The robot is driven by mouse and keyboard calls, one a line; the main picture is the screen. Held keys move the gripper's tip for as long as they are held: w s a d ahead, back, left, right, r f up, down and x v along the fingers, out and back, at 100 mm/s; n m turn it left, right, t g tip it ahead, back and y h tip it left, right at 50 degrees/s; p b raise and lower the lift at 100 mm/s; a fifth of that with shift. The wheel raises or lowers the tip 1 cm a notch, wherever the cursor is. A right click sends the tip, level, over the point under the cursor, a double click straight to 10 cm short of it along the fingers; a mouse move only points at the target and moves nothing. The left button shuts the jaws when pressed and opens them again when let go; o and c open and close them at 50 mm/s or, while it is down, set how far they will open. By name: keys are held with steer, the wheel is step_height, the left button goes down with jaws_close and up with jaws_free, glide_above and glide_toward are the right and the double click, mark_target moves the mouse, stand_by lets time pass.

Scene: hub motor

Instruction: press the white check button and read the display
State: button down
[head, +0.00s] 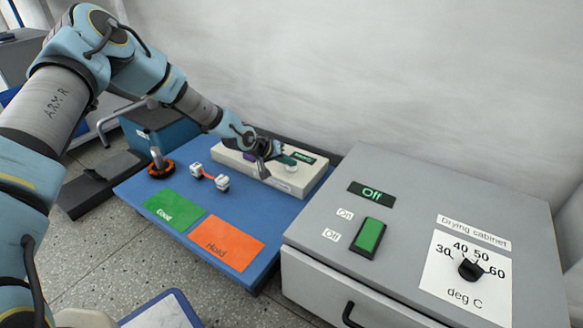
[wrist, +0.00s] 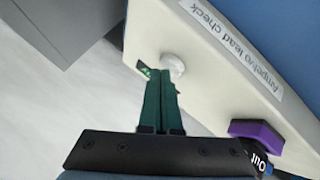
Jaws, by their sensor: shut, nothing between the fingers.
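The white check button (wrist: 173,63) is a round knob on top of the cream tester box (wrist: 215,80), whose label reads "lead check". In the head view the box (head: 262,176) stands at the back of the blue board, with the button (head: 291,168) near its right end. My gripper (wrist: 161,76) is shut and empty, its green fingertips right at the button. I cannot tell whether they touch it. The display (head: 303,158) is a small dark strip with green characters too small to read. In the wrist view the fingers mostly hide it.
A purple block (wrist: 257,132) sits at the box's other end, beside a black part marked "Out". The blue board (head: 150,190) holds a green Good card (head: 174,210), an orange Hold card (head: 227,243) and a white-ended lead (head: 208,177). The grey drying cabinet (head: 420,185) stands close right.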

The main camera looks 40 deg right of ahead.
mark_target(289, 169)
steer(key=shift+f, duration=0.2)
stand_by(0.4)
steer(key=shift+r+p, duration=0.75)
steer(key=shift+r, duration=0.2)
step_height(289, 169, up, 5)
steer(key=p, duration=0.4)
steer(key=shift+a, duration=0.1)
stand_by(0.5)
